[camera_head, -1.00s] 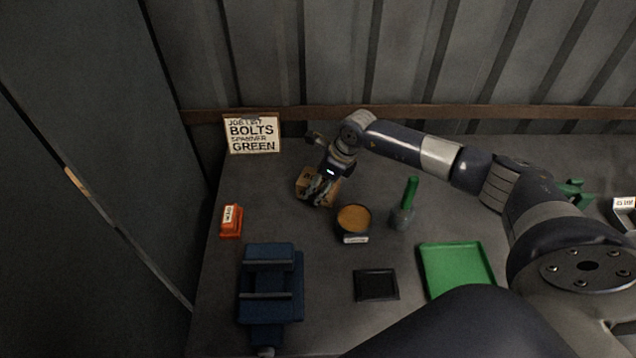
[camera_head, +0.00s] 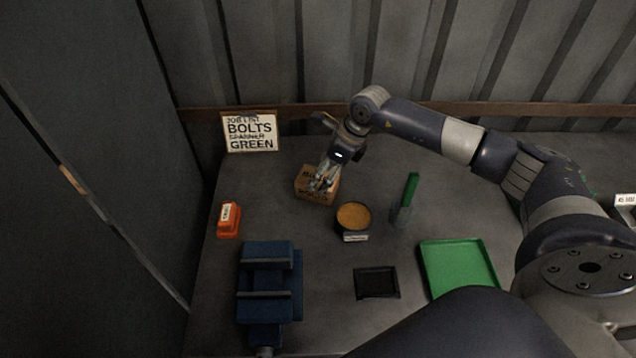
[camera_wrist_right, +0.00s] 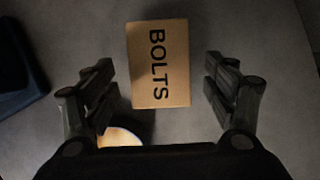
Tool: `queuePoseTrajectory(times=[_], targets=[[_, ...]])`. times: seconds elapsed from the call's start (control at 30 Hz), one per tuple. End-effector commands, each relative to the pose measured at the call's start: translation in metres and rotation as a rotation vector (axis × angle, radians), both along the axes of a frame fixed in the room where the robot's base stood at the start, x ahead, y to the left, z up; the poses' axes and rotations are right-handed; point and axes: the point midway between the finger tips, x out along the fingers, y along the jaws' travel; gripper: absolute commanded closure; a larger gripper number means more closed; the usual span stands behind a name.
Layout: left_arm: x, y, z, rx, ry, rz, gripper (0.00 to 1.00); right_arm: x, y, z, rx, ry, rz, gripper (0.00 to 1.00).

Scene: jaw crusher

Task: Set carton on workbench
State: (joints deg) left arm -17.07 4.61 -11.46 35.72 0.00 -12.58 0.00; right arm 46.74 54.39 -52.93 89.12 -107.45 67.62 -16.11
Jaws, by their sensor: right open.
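A brown carton (camera_head: 306,190) marked BOLTS stands on the grey workbench (camera_head: 330,255) in the head view, left of the middle and toward the back. In the right wrist view the carton (camera_wrist_right: 160,65) lies between and beyond the fingers, with grey bench around it. My right gripper (camera_head: 325,178) is just above the carton in the head view. Its fingers (camera_wrist_right: 165,90) are spread wide with a gap on each side of the carton, and nothing is held. The fingers hide part of the carton in the head view. My left gripper is not in view.
A round container with orange-brown contents (camera_head: 354,216) stands just right of the carton. Around are a green-handled tool (camera_head: 409,195), an orange box (camera_head: 229,219), a blue vise (camera_head: 269,285), a black tray (camera_head: 376,284) and a green tray (camera_head: 458,268). A sign (camera_head: 250,132) stands behind.

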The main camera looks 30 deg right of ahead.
Motion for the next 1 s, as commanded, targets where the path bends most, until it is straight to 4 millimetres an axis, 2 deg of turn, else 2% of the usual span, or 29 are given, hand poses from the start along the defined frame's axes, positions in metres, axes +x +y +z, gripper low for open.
queuePoseTrajectory(times=[0.03,0.2,0.4,1.0], targets=[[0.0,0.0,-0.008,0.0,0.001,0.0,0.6,-0.002,-0.004,0.008,0.0,-0.006,-0.001,0.22],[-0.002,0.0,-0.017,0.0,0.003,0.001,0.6,-0.012,-0.012,0.039,-0.001,-0.004,0.0,0.22],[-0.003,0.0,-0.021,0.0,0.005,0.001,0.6,-0.018,-0.016,0.059,0.001,-0.001,0.0,0.22],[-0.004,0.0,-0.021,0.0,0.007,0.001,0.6,-0.019,-0.017,0.062,0.001,0.001,0.0,0.22]])
